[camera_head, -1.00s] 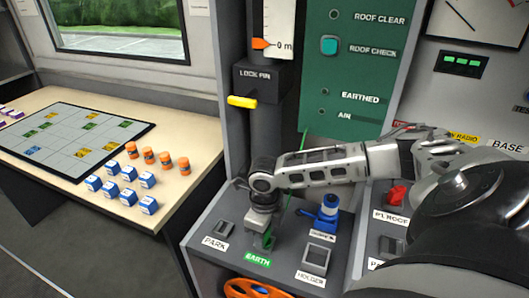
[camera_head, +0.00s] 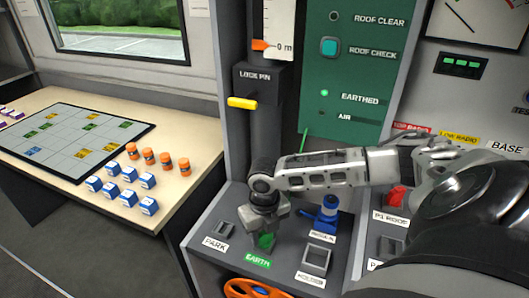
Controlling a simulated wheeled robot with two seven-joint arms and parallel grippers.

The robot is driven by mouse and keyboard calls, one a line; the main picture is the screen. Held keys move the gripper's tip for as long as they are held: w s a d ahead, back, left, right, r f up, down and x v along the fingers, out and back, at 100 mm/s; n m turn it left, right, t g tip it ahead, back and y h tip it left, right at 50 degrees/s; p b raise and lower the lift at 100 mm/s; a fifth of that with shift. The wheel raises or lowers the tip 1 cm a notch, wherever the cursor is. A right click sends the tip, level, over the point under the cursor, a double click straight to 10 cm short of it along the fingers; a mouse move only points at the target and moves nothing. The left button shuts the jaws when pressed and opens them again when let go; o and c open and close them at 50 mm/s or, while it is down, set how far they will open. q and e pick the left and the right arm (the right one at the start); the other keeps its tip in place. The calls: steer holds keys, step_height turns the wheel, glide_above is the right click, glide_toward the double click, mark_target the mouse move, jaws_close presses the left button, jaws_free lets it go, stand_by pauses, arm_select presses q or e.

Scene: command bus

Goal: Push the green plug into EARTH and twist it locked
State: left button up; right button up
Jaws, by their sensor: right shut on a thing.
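The green plug (camera_head: 265,241) stands at the EARTH position, just behind the green EARTH label (camera_head: 257,261) on the grey console. My right gripper (camera_head: 265,232) points down from above and is shut on the plug, covering its upper part. The socket under the plug is hidden. The EARTHED lamp (camera_head: 324,93) on the green panel glows green. My left gripper is not in view.
An empty PARK socket (camera_head: 224,229) lies left of the plug and an empty HOLDER socket (camera_head: 319,257) lies right. An orange wheel (camera_head: 258,289) is below the console front. A yellow lock pin handle (camera_head: 242,103) sticks out above.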

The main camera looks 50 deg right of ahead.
steer(key=shift+s+f, duration=0.1)
steer(key=shift+f, duration=0.05)
steer(key=shift+m, duration=0.9)
steer(key=o, duration=1.1)
steer(key=shift+c, duration=0.2)
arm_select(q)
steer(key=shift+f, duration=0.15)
arm_select(e)
steer(key=shift+w+r, duration=0.2)
steer(key=shift+r, duration=0.55)
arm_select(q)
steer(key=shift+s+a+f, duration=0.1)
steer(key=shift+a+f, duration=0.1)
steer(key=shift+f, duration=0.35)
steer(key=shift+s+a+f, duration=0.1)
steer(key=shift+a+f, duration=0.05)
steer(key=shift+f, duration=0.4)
arm_select(e)
step_height(320, 180, up, 15)
steer(key=shift+f, duration=0.2)
